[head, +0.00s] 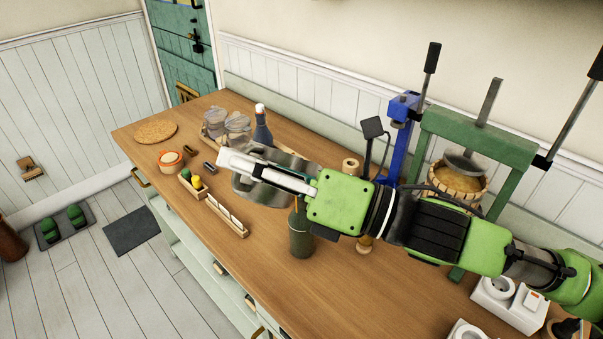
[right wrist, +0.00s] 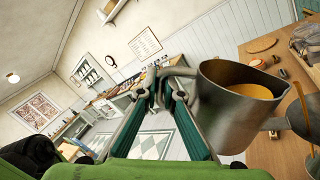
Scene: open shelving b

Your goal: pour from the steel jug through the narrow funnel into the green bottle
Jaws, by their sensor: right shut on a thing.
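The steel jug (head: 270,186) is mostly behind my right gripper (head: 226,160) in the head view. In the right wrist view the jug (right wrist: 222,108) is tilted and holds orange liquid (right wrist: 250,91). My right gripper (right wrist: 168,82) is shut on its handle. The green bottle (head: 301,238) stands upright on the counter, just below and right of the jug. A thin orange streak (head: 296,203) shows at the bottle's top, and an orange streak (right wrist: 302,102) shows beside the jug in the wrist view. My left gripper is out of view.
A wooden tray with coloured items (head: 193,184) and a wooden rack (head: 228,217) lie along the counter's front edge. A dark bottle (head: 262,130) and glass jars (head: 236,124) stand behind. A green press frame (head: 510,150) stands at right. The counter (head: 330,280) is clear in front.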

